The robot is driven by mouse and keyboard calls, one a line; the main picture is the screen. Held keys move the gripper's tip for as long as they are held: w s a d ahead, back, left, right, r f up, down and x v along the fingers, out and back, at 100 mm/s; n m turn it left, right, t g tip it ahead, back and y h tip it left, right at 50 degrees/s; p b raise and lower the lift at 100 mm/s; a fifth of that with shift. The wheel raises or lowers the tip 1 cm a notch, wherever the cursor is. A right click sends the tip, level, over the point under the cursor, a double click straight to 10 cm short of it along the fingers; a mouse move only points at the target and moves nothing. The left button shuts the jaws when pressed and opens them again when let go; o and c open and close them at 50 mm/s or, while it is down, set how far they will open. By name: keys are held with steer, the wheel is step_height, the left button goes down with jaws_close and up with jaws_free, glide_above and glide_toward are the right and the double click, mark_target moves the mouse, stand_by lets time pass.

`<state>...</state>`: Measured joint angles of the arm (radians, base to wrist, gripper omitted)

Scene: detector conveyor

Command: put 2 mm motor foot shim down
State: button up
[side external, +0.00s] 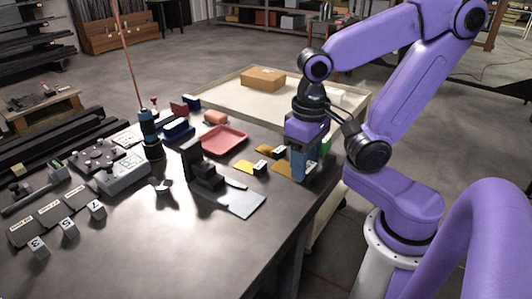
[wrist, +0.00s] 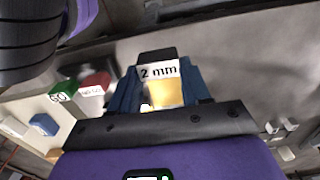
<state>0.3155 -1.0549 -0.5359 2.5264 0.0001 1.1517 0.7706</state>
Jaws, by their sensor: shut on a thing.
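The 2 mm motor foot shim (wrist: 167,92) is a yellow plate with a black block and a white label reading "2 mm". In the wrist view it sits between the blue fingers of my gripper (wrist: 160,90), which is shut on it. In the side view my gripper (side external: 299,178) points down low over the right end of the dark table. The fingers largely hide the held shim there, and I cannot tell whether it touches the table. Other yellow shims with black blocks and white labels, one at the front (side external: 247,168) and one behind (side external: 266,150), lie to the left of my gripper.
A red tray (side external: 223,141) and a black bracket (side external: 205,172) stand farther left on the table (side external: 150,235). A pale cart (side external: 226,89) with a cardboard box (side external: 263,78) is behind. Green (wrist: 62,93) and red (wrist: 95,82) labelled blocks show in the wrist view.

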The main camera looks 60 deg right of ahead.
steer(key=w, duration=0.2)
steer(key=w+m, duration=0.1)
steer(key=w, duration=0.1)
steer(key=w+r+m, duration=0.1)
steer(key=shift+w+a+r, duration=0.1)
steer(key=shift+w+a, duration=0.05)
steer(key=shift+w, duration=0.25)
steer(key=w+d+m, duration=0.2)
steer(key=w+m, duration=0.1)
steer(key=w, duration=0.4)
steer(key=m, duration=0.4)
glide_above(221, 147)
steer(key=f, duration=1)
steer(key=shift+s+f, duration=0.3)
steer(key=shift+s, duration=0.1)
steer(key=shift+w+f, duration=0.2)
steer(key=shift+f, duration=0.05)
steer(key=shift+w+f, duration=0.15)
steer(key=shift+f, duration=1.5)
steer(key=shift+f, duration=0.2)
